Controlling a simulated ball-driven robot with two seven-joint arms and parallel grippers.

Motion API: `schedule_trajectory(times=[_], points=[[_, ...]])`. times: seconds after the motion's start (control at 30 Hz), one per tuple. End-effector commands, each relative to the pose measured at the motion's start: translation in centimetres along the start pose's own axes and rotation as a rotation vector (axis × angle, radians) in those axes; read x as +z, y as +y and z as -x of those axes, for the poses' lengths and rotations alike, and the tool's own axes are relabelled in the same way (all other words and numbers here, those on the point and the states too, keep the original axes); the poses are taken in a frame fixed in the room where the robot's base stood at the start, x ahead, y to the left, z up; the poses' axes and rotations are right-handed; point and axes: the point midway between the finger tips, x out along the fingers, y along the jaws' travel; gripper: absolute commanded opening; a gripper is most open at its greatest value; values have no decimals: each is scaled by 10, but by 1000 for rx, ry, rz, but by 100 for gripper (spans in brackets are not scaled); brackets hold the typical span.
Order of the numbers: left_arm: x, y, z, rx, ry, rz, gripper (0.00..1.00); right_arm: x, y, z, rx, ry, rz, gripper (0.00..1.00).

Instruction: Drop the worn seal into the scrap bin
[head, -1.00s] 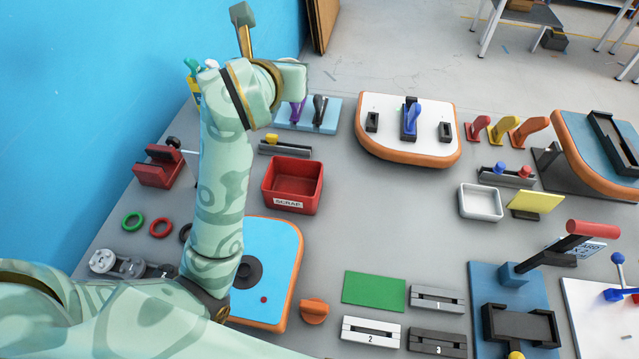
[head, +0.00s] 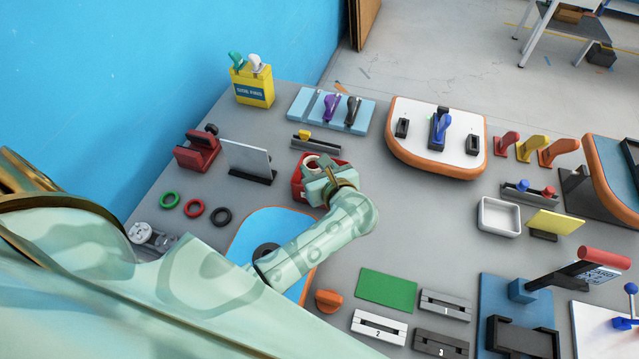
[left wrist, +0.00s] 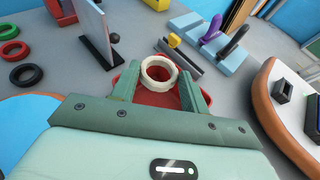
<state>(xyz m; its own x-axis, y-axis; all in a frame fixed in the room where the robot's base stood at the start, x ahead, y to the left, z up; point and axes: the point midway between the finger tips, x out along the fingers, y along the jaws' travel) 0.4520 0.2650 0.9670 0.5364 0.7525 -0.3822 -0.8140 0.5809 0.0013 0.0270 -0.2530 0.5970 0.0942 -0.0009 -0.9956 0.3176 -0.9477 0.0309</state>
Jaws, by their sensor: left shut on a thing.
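The worn seal (left wrist: 158,72) is a cream-white ring between the two fingers of my left gripper (left wrist: 158,88) in the left wrist view. The gripper is shut on it and holds it above the red scrap bin (left wrist: 150,97). In the head view, my left gripper (head: 312,172) is over the bin (head: 298,185) and hides most of it, with part of the seal (head: 311,160) showing. How high the seal is over the bin is hard to tell. My right gripper is not in view.
Green (head: 169,200), red (head: 194,208) and black (head: 221,217) rings lie left of the bin. A mirror-like plate (head: 247,158) stands behind them. A blue board (head: 262,226) lies in front of the bin. A small block on a rail (head: 315,142) sits just behind it.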

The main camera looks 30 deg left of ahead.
Motion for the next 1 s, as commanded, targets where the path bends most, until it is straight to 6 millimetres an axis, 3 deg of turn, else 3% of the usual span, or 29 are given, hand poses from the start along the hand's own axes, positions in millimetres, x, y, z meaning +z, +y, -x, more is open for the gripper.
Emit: schedule_trajectory(times=[0.13,0.43,0.47,0.53,0.57,1.0], points=[[-19,0,-8,-1,0,-2,24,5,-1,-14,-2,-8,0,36],[-20,0,-8,-1,0,1,24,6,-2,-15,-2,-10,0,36],[-20,0,-8,-1,0,1,48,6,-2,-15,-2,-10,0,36],[-20,0,-8,-1,1,0,67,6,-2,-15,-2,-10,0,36],[-20,0,-8,-1,0,0,70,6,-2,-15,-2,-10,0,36],[-17,-5,-4,-2,2,1,70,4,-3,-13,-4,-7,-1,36]])
